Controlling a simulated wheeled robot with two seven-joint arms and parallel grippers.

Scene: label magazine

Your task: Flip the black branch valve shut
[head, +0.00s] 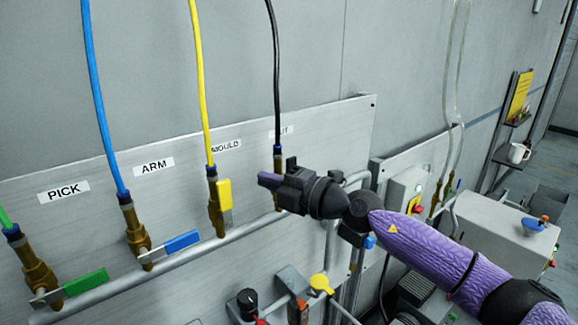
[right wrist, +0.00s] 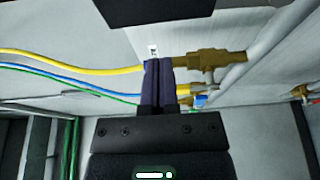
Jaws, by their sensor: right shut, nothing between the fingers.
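The black branch valve is a brass body (head: 279,166) under the black hose at the right end of the panel. What looks like its black lever (head: 291,163) stands upright beside the body, partly hidden by my right gripper. My right gripper (head: 268,181) is shut and empty, in front of this valve, its purple fingers pointing left. In the right wrist view the shut fingers (right wrist: 158,80) overlap the left end of a brass fitting (right wrist: 215,60). I cannot tell whether they touch it. My left gripper is not in view.
The yellow lever (head: 224,195) stands upright. The blue lever (head: 182,242) and green lever (head: 86,283) lie along the manifold pipe. Below are a black knob (head: 247,300) and a yellow knob (head: 320,284). A switch box (head: 405,190) stands right of the panel.

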